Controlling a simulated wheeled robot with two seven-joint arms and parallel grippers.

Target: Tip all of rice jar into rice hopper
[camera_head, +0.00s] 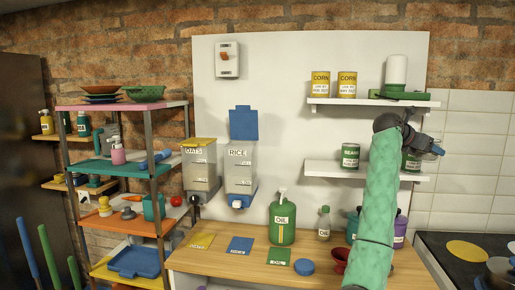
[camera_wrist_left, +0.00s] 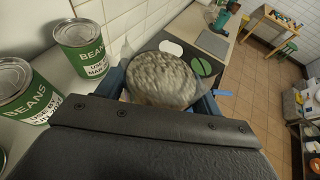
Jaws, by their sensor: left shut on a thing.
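The rice hopper (camera_head: 240,168) is a clear wall-mounted bin labelled RICE, with a blue lid (camera_head: 243,123) standing open above it and a blue outlet below. My left gripper (camera_head: 432,147) is at the right, by the lower wall shelf, far from the hopper. In the left wrist view its blue jaws are shut around a round container (camera_wrist_left: 162,79) topped with grey, mottled grain-like content, apparently the rice jar. Its label and sides are hidden there, and it is not clear in the head view. My right gripper is not in view.
Bean cans (camera_wrist_left: 81,46) stand close beside the held container. The lower shelf (camera_head: 340,169) and upper shelf (camera_head: 370,102) carry cans. The oats hopper (camera_head: 200,172) is left of the rice hopper. An oil jug (camera_head: 282,222) stands on the wooden counter (camera_head: 215,262).

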